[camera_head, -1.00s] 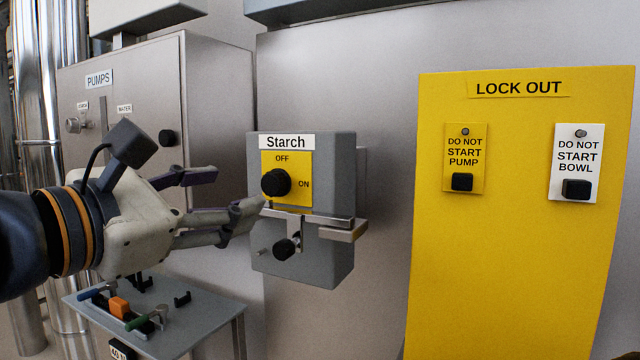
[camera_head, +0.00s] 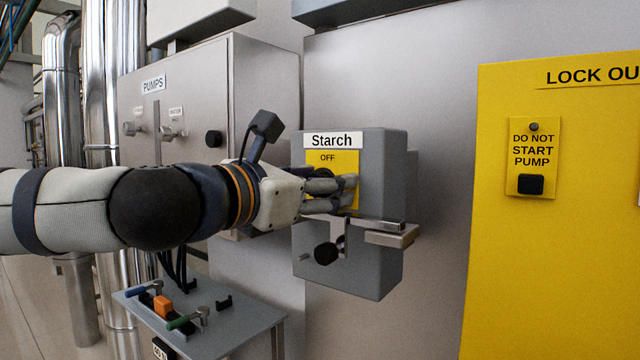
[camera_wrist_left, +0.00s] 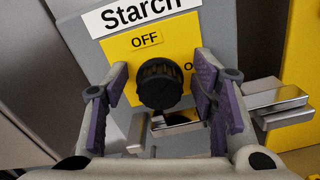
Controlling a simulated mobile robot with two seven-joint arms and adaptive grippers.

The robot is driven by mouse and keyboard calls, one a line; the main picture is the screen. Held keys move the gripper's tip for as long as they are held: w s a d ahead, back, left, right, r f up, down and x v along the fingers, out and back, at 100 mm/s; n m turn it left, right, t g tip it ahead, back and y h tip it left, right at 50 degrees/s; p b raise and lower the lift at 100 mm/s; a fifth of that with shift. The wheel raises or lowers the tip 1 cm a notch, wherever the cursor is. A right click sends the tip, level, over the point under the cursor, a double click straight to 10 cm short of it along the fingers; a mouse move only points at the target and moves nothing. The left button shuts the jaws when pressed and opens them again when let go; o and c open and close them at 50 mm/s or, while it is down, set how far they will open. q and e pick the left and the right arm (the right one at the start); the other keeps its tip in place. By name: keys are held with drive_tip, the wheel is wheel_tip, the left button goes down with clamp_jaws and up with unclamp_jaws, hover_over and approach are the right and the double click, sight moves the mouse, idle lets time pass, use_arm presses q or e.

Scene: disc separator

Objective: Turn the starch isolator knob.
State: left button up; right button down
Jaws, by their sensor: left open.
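The starch isolator is a grey box (camera_head: 385,155) labelled "Starch" with a yellow plate (camera_head: 345,163) on its front. Its black knob (camera_wrist_left: 160,83) shows in the left wrist view, below the word OFF. My left gripper (camera_head: 345,188) is in front of the yellow plate. In the left wrist view its purple-padded fingers (camera_wrist_left: 163,105) stand open on either side of the knob, with gaps between pads and knob. My right gripper is not in view.
A metal latch bar (camera_head: 375,226) and a lower black knob (camera_head: 326,253) sit below the plate. The pumps cabinet (camera_head: 260,75) stands left. A small shelf with tools (camera_head: 240,325) is below. A yellow lock-out board (camera_head: 590,250) is right.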

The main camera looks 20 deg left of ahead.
use_arm(q)
drive_tip(key=shift+c, duration=0.2)
drive_tip(key=c, duration=1.1)
drive_tip(key=shift+n, duration=0.3)
drive_tip(key=n, duration=0.4)
drive_tip(key=shift+f+n, duration=0.1)
drive_tip(key=shift+n, duration=0.2)
drive_tip(key=n, duration=0.5)
drive_tip(key=shift+a+b, duration=0.1)
drive_tip(key=shift+b, duration=0.3)
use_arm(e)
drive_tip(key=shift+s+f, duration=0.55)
use_arm(q)
drive_tip(key=shift+n, duration=0.5)
